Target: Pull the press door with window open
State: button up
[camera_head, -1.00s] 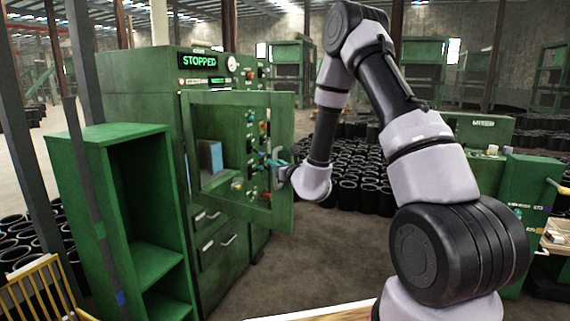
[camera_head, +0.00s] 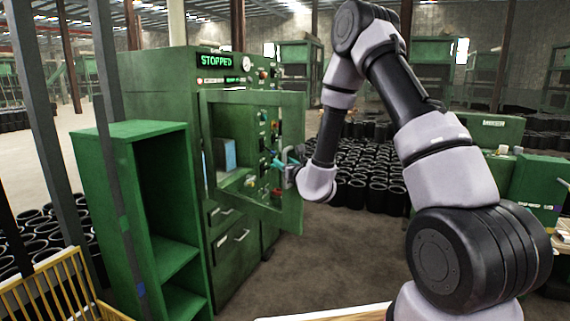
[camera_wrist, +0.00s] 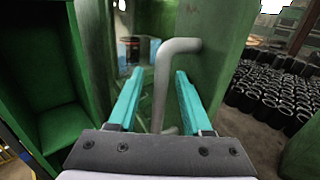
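The press (camera_head: 160,90) is a green cabinet left of centre with a lit "STOPPED" sign. Its green door with a window (camera_head: 255,97) stands partly open; controls and a pale blue panel show through the window. A grey bar handle (camera_wrist: 160,90) is on the door, standing between my gripper's teal fingers in the wrist view. My gripper (camera_wrist: 157,98) is open, with a visible gap between each finger and the bar. In the head view my gripper (camera_head: 280,163) is small at the door's right side, and its contact with the handle cannot be told.
A green open shelf (camera_head: 125,132) stands close to the press's left. A yellow rail (camera_head: 50,285) is at the lower left. Many black sleeves (camera_head: 370,190) stand on the floor behind my arm. Bare floor (camera_head: 330,250) lies in front of the press and right of the door.

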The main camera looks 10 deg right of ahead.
jog(key=shift+d+f, duration=0.1)
jog(key=v, duration=1)
jog(key=shift+s, duration=0.4)
